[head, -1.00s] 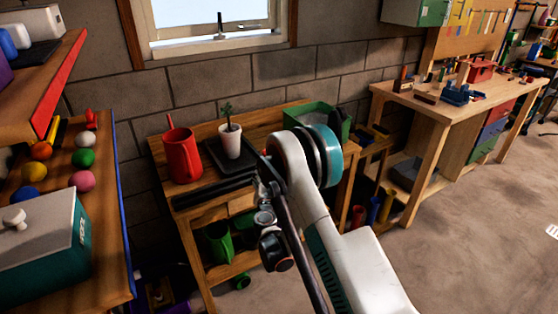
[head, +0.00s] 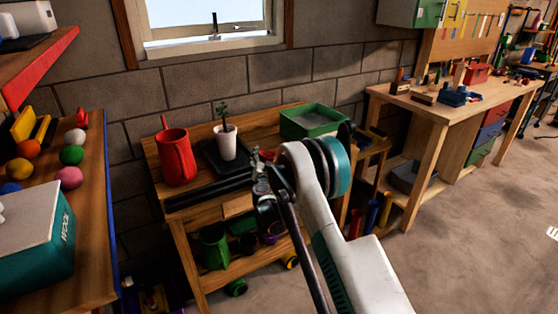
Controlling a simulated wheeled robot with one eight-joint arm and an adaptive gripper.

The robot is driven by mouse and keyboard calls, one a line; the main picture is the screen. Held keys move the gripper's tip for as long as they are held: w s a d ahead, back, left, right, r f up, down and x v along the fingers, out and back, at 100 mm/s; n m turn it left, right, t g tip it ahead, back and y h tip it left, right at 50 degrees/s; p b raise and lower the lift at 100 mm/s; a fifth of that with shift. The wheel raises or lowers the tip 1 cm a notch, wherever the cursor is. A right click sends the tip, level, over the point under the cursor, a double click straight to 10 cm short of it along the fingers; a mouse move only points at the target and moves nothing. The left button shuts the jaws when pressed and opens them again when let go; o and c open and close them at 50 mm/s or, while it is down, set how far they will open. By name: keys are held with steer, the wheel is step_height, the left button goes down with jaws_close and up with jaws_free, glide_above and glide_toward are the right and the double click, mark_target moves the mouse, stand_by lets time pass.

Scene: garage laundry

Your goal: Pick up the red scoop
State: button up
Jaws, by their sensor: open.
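A red can-like vessel (head: 176,158) stands on the left of the wooden potting bench. A thin red piece sticks up at its top left; I cannot tell whether this is the scoop or part of the vessel. A small red item (head: 82,117) also stands at the back of the left table, too small to name surely. My gripper (head: 259,165) is open and seems empty, right of the white plant pot (head: 227,142). It is apart from the red vessel. My arm hides part of the bench's right side.
The pot stands on a black tray (head: 212,163). A green bin (head: 312,121) sits at the bench's back right. Green pots (head: 214,246) stand on the lower shelf. The left table (head: 95,215) holds several balls and a teal box. Floor at right is clear.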

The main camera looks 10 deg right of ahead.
steer(key=shift+w, duration=0.2)
steer(key=shift+r, duration=0.1)
steer(key=c, duration=1.2)
steer(key=shift+o, duration=0.2)
